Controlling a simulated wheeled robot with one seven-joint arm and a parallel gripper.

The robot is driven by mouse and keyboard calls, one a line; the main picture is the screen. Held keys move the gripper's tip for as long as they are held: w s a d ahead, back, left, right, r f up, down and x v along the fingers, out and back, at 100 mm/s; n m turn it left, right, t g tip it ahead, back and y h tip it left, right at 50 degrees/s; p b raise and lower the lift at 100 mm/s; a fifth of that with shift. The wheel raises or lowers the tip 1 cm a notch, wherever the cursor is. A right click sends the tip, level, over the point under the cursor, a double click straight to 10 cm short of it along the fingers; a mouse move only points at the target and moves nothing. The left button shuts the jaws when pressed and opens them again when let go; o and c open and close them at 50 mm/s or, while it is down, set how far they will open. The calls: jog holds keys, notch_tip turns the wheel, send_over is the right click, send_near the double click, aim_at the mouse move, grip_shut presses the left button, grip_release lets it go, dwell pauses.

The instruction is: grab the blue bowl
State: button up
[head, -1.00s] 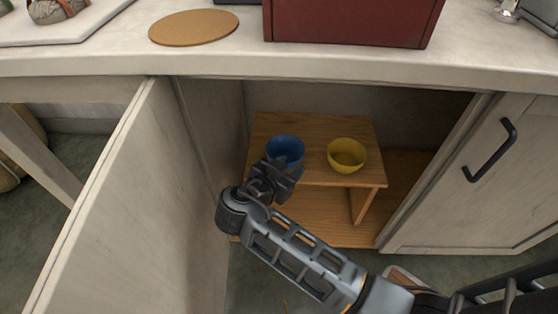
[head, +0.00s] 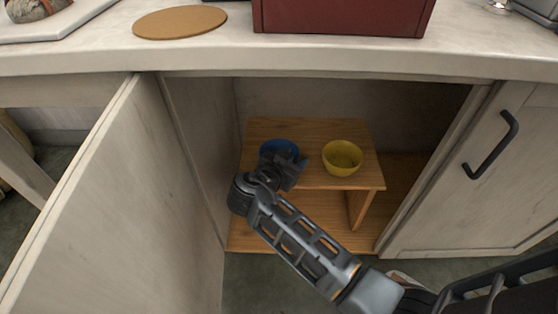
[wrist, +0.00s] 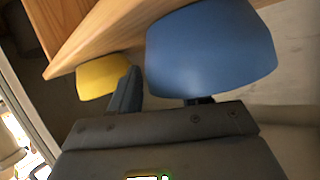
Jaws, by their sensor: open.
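The blue bowl (head: 279,148) stands on the small wooden shelf (head: 310,128) inside the open cabinet. My gripper (head: 288,172) is just in front of it and hides its lower part in the head view. In the wrist view the blue bowl (wrist: 210,52) is large and close, right at the open jaws (wrist: 160,92). One finger shows to the left of the bowl, and the other is mostly hidden behind it. I cannot tell whether a finger touches the bowl.
A yellow bowl (head: 342,158) stands on the same shelf to the right, close to my gripper. The open cabinet door (head: 95,190) is on the left and a shut door (head: 470,185) on the right. The counter (head: 300,62) overhangs above, with a red box (head: 345,15).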

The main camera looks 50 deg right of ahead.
jog(key=shift+c, duration=0.3)
grip_shut()
